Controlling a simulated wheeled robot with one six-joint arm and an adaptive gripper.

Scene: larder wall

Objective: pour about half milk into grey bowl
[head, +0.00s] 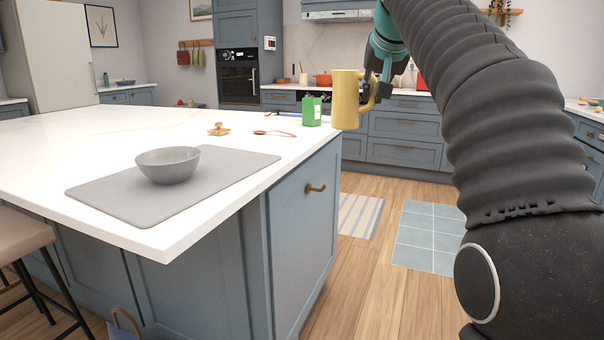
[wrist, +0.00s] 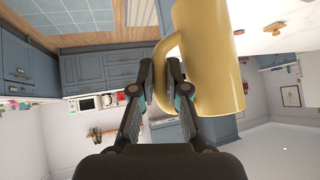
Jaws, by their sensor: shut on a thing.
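A grey bowl (head: 168,164) stands upright on a grey mat (head: 120,197) on the white island counter. My gripper (head: 372,90) is shut on the handle of a yellow pitcher (head: 346,99). The pitcher is held upright in the air, just off the counter's right end, well to the right of the bowl. In the wrist view the pitcher (wrist: 212,60) fills the upper middle, with my gripper's fingers (wrist: 160,75) at its handle. The inside of the pitcher and the inside bottom of the bowl are hidden, so I see no milk.
A red-handled utensil (head: 273,133) and a small tan item (head: 218,129) lie behind the mat. The counter between bowl and right edge is mostly clear. A stool (head: 22,235) stands front left.

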